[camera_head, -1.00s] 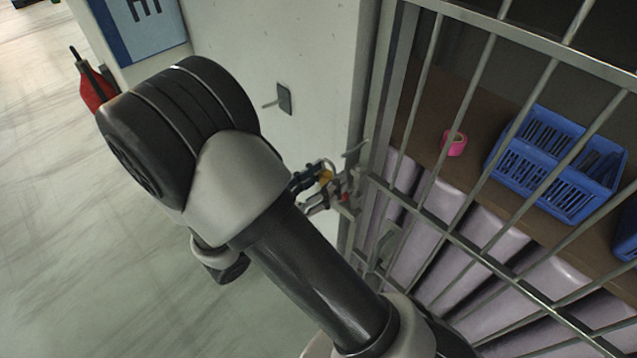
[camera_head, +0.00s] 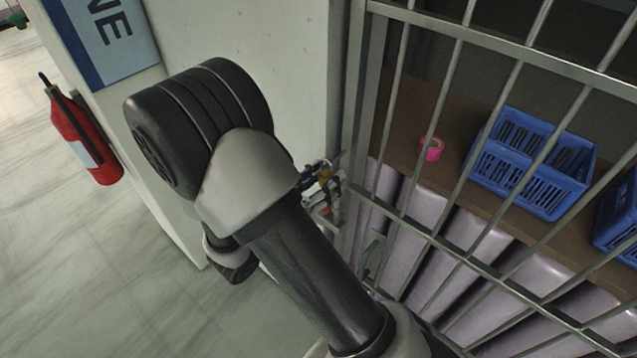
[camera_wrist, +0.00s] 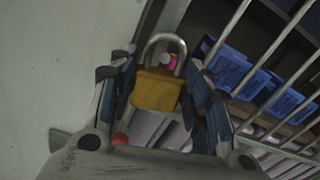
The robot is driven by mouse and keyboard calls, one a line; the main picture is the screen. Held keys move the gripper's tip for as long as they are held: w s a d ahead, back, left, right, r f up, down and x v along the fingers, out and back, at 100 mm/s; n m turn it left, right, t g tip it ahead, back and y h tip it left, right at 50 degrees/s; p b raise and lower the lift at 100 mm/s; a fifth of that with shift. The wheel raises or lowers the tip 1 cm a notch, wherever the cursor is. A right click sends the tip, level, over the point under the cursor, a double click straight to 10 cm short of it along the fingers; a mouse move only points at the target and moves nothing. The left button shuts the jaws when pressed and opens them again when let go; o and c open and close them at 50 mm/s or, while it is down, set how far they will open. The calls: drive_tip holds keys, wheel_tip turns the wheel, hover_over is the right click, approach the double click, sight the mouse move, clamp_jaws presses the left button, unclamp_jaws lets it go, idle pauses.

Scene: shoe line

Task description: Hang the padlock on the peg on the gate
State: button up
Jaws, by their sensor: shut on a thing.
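The padlock has a yellow body (camera_wrist: 157,91) and a silver shackle that points up in the wrist view. My gripper (camera_wrist: 160,92) is shut on the body, with a blue-padded finger on each side. In the head view my gripper (camera_head: 322,185) is small, close to the gate's left post, and a bit of the yellow padlock (camera_head: 324,174) shows in it. The gate (camera_head: 440,240) is of grey metal bars. A small round light end, perhaps the peg (camera_wrist: 167,58), shows within the shackle's opening. I cannot tell whether the shackle is around it or only in front.
A pale wall (camera_head: 245,40) stands left of the gate. Behind the bars, a brown shelf holds a pink tape roll (camera_head: 432,149) and blue crates (camera_head: 530,160). A red fire extinguisher (camera_head: 85,138) hangs at the left.

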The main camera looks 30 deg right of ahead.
drive_tip(key=shift+w+d, duration=0.2)
drive_tip(key=shift+d, duration=0.35)
drive_tip(key=shift+w+d+f+b, duration=0.25)
drive_tip(key=shift+d+f+b, duration=0.1)
drive_tip(key=shift+d+f, duration=0.25)
drive_tip(key=shift+r, duration=0.1)
drive_tip(key=o, duration=1.3)
wheel_tip(320, 180, up, 10)
drive_tip(key=shift+d, duration=0.1)
